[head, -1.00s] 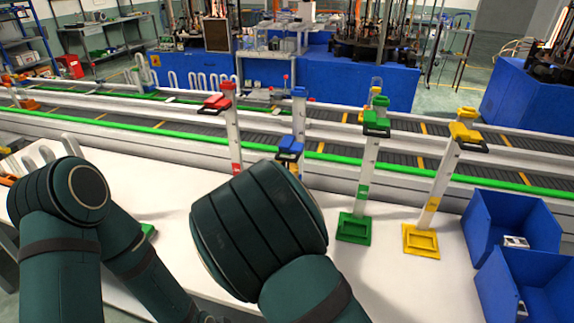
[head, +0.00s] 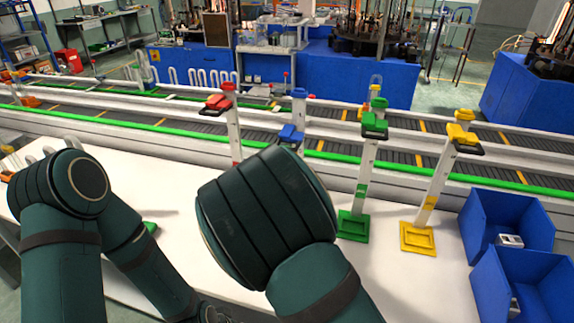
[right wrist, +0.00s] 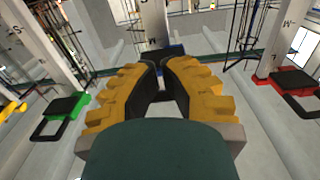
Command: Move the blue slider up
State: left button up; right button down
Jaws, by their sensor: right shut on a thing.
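The blue slider (head: 290,135) sits part-way up its white post, below the blue cap (head: 299,93). In the head view my right arm hides the lower part of this post and my right gripper. In the right wrist view my right gripper (right wrist: 161,66) has its yellow, black-padded fingers closed on the slider's dark handle, with a bit of blue showing just beyond the fingertips. My left arm reaches down at the left of the head view; its gripper is out of the frame.
The red slider (head: 216,102), green slider (head: 374,123) and yellow slider (head: 462,136) sit high on neighbouring posts. Blue bins (head: 482,222) stand at the right of the white table (head: 390,285). A conveyor (head: 420,160) runs behind the posts.

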jog(key=shift+r+p, duration=2.3)
jog(key=shift+r, duration=1.05)
pick_arm(q)
jog(key=r, duration=0.2)
jog(key=w+r, duration=0.1)
jog(key=r, duration=0.1)
jog(key=shift+w+a+r, duration=0.1)
jog(key=shift+w+r, duration=0.1)
jog(key=shift+r, duration=0.15)
pick_arm(e)
jog(key=shift+f, duration=0.15)
jog(key=shift+f+b, duration=0.6)
jog(key=shift+f, duration=0.1)
pick_arm(q)
jog(key=shift+p, duration=0.45)
pick_arm(e)
jog(key=v, duration=1)
pick_arm(q)
jog(key=shift+f, duration=0.1)
